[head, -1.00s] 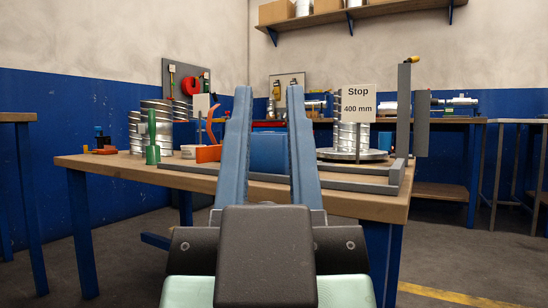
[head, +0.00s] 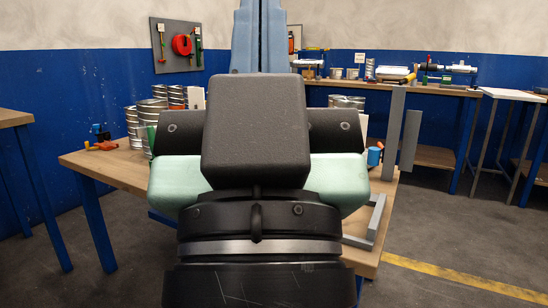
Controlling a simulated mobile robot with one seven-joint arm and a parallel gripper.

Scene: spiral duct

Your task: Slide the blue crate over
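My gripper (head: 259,35) is raised and points up at the top of the head view. Its two blue fingers lie close together with only a thin line between them, and nothing shows held there. The fingertips reach the top edge of the picture. The blue crate cannot be seen now; my wrist and arm cover the middle of the workbench (head: 105,160). A grey rail (head: 376,220) runs along the bench's right side, below a tall grey upright (head: 393,135).
Several metal duct pieces (head: 150,112) stand at the bench's left, near a small orange and blue tool (head: 101,140). A small blue item (head: 375,156) is at the right. A tool board (head: 176,45) hangs on the wall. A back bench (head: 440,90) holds tools. Floor at right is clear.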

